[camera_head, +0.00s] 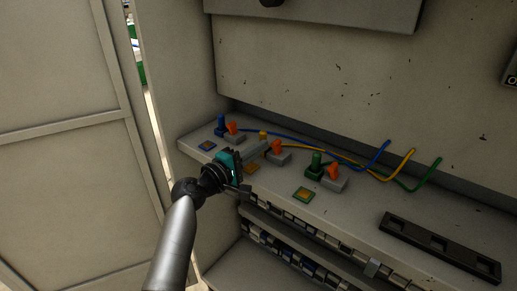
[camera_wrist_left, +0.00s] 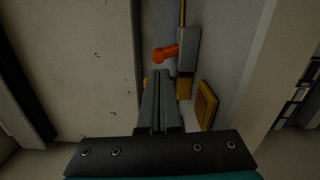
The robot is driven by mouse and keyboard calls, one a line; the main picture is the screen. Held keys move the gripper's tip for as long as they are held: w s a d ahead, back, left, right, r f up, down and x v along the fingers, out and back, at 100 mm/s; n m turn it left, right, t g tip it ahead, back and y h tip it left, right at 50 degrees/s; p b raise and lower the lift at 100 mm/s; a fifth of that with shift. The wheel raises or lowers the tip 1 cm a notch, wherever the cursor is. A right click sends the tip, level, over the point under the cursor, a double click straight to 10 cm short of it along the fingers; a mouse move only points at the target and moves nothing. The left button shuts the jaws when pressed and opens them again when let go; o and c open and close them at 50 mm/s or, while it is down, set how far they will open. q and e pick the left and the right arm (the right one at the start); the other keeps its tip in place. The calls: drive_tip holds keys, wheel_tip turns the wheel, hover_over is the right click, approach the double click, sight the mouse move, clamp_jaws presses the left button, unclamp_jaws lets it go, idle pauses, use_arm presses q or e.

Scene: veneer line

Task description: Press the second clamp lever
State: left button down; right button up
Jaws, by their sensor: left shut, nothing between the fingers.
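The second clamp is the middle one on the shelf, a grey block (camera_head: 281,158) with an orange lever (camera_head: 277,146). In the wrist view, the orange lever (camera_wrist_left: 166,53) stands out from the grey clamp body (camera_wrist_left: 188,48), just beyond my fingertips. My left gripper (camera_head: 265,147) reaches in from the left. Its fingers are shut and empty, pointing towards the lever; it also shows in the wrist view (camera_wrist_left: 159,73). I cannot tell whether the fingertips touch the lever. The yellow post (camera_head: 263,135) behind the fingers is partly hidden.
Orange levers of the first clamp (camera_head: 231,127) and third clamp (camera_head: 333,171) stand either side. Near them are a blue post (camera_head: 221,125) and green post (camera_head: 316,165). Blue, yellow and green wires cross the back. A black slotted rail (camera_head: 440,247) lies at right.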

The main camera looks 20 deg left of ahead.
use_arm(q)
drive_tip(key=shift+s+d+r+m, duration=0.1)
drive_tip(key=shift+d+r+m, duration=0.1)
drive_tip(key=shift+m, duration=0.45)
drive_tip(key=shift+s+d+r+m, duration=0.1)
drive_tip(key=shift+r+m, duration=0.05)
drive_tip(key=shift+m, duration=0.5)
use_arm(e)
drive_tip(key=shift+w, duration=0.1)
use_arm(q)
drive_tip(key=shift+d+r+m, duration=0.1)
drive_tip(key=shift+d+m, duration=0.1)
drive_tip(key=shift+m, duration=0.4)
drive_tip(key=shift+s+d+r+m, duration=0.1)
drive_tip(key=shift+d+m, duration=0.1)
drive_tip(key=shift+m, duration=0.4)
drive_tip(key=shift+s+d+r+m, duration=0.1)
drive_tip(key=shift+d+m, duration=0.1)
drive_tip(key=shift+m, duration=0.4)
use_arm(e)
drive_tip(key=shift+d, duration=0.35)
use_arm(q)
drive_tip(key=shift+w+a, duration=0.1)
